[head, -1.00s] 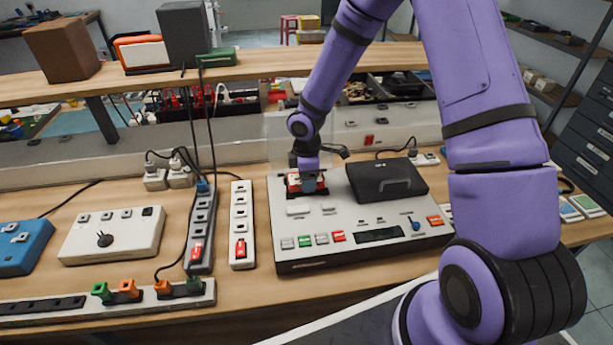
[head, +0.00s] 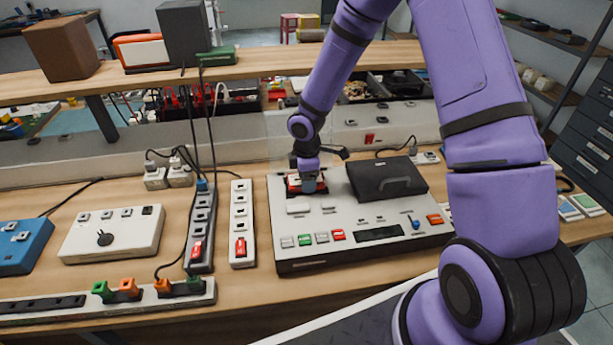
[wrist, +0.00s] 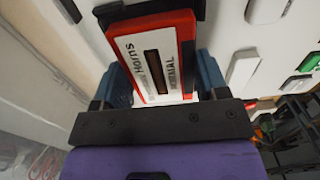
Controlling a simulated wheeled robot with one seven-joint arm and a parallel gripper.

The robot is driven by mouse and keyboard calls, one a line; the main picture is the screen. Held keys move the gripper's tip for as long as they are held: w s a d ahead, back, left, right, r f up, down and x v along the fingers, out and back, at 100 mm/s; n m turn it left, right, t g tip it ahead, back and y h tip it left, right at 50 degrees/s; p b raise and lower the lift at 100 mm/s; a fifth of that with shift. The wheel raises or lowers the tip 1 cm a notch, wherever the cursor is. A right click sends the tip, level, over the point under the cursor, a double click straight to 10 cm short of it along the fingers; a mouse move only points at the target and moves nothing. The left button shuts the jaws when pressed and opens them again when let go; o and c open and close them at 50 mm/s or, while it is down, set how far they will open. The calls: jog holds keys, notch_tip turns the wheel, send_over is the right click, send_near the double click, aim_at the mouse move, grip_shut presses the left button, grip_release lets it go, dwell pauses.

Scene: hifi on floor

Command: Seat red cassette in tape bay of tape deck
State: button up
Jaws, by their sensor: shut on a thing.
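The tape deck (head: 350,255) is a light grey box with a dark front edge on the wooden bench. My gripper (head: 308,182) is at the deck's back left, over the tape bay. In the wrist view my gripper (wrist: 165,85) has its blue fingers shut on the two sides of the red cassette (wrist: 155,55), which has a white label reading "Horns" and "NORMAL". The cassette also shows in the head view (head: 292,184), at the dark tape bay (wrist: 120,12). Fingers and cassette hide much of the bay, so I cannot tell whether it is fully down.
A black lid with a handle (head: 386,180) lies on the deck's right part. Coloured buttons (head: 322,238) line its front. White and grey power strips (head: 241,225) stand to the left. A transparent panel and a shelf (head: 250,68) rise behind.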

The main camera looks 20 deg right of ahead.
jog(key=shift+f, duration=0.35)
dwell(0.5)
jog(key=o, duration=1.1)
jog(key=shift+c, duration=0.2)
jog(key=shift+r, duration=0.1)
notch_tip(320, 180, up, 17)
jog(key=shift+f, duration=0.2)
dwell(0.3)
dwell(0.9)
